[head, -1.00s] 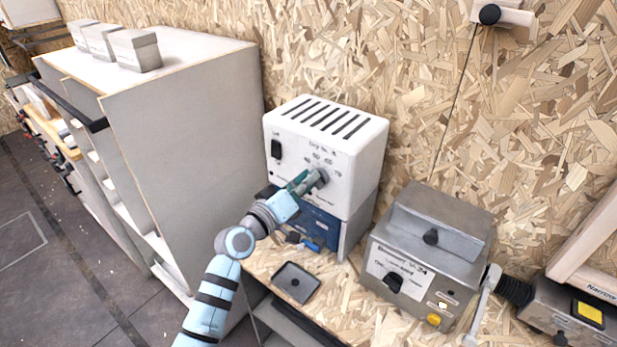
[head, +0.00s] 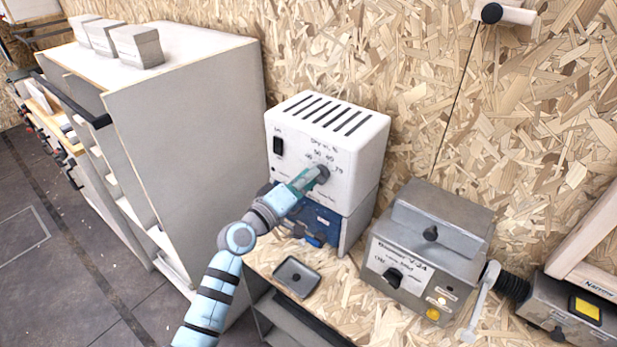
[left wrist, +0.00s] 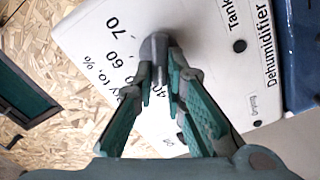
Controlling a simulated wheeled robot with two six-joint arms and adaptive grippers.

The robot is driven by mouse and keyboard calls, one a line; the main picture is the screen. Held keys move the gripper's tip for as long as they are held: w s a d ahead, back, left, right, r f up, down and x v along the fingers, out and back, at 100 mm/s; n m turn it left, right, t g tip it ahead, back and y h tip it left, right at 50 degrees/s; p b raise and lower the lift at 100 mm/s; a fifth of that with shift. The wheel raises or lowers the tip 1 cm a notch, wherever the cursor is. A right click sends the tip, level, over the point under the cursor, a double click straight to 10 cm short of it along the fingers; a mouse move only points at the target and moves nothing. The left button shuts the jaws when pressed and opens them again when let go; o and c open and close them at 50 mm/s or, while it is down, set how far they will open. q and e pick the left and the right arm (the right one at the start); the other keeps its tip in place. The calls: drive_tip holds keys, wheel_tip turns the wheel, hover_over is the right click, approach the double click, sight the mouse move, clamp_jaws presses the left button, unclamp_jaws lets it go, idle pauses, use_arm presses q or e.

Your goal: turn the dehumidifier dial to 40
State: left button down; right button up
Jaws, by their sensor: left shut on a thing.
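The white dehumidifier (head: 345,150) stands against the chipboard wall, with a dial scale on its front. The grey dial (head: 323,173) sits below the printed numbers; it also shows in the left wrist view (left wrist: 156,46). My left gripper (head: 314,178) is shut on the dial, with its green fingers at either side of it, as the left wrist view shows (left wrist: 160,75). There, 70 and 60 are readable, and 40 shows partly between the fingers. The fingers hide part of the scale, and I cannot tell where the dial points. My right gripper is not in view.
A blue-fronted container (head: 318,222) sits under the dehumidifier. A small dark tray (head: 296,278) lies on the bench in front. A metal box with a knob (head: 425,255) stands to the right, and a tall grey cabinet (head: 190,150) to the left.

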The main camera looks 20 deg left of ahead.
use_arm(q)
drive_tip(key=c, duration=1.6)
unclamp_jaws()
drive_tip(key=shift+c, duration=0.2)
drive_tip(key=v, duration=1.2)
